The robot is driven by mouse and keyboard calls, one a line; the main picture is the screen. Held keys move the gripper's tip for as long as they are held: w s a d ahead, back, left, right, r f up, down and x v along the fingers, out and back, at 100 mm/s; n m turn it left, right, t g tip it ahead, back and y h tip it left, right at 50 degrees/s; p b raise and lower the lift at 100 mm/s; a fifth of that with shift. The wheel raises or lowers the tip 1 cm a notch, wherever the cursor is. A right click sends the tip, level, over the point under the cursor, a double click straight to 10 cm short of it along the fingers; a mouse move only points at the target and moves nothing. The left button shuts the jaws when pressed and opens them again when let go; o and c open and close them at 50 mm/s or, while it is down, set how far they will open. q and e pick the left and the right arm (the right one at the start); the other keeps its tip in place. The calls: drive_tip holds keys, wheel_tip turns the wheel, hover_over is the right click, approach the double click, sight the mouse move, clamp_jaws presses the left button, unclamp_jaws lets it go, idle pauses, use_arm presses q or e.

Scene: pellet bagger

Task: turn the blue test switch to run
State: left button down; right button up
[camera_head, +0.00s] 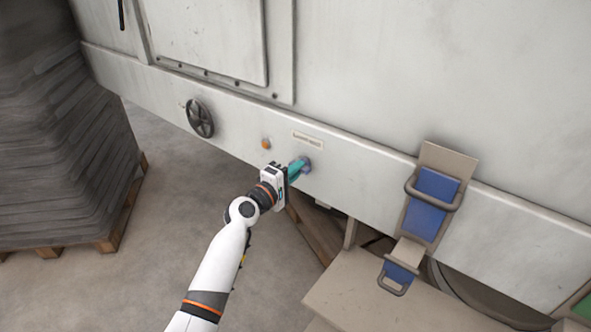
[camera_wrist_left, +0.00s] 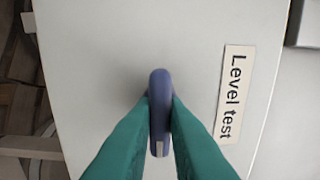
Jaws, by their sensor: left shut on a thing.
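The blue test switch (camera_wrist_left: 160,88) sticks out from the pale machine panel in the left wrist view. Its knob is a narrow bar with a small light mark near its lower end. My left gripper (camera_head: 298,169) is at the switch in the head view, and its teal fingers (camera_wrist_left: 158,125) are shut on both sides of the knob. In the head view the fingers hide most of the switch, with a bluish edge (camera_head: 307,164) showing. A "Level test" label (camera_wrist_left: 231,93) is beside the switch. My right gripper is not in view.
An orange button (camera_head: 266,144) and a dark handwheel (camera_head: 200,118) are on the same panel to the left. A bracket with blue pads (camera_head: 433,203) stands to the right. A wrapped stack (camera_head: 60,130) on a pallet is at far left. Open floor lies below.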

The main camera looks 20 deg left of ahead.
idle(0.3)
use_arm(q)
drive_tip(key=c, duration=1.4)
unclamp_jaws()
drive_tip(key=shift+c, duration=0.2)
drive_tip(key=v, duration=1.2)
drive_tip(key=shift+b, duration=0.45)
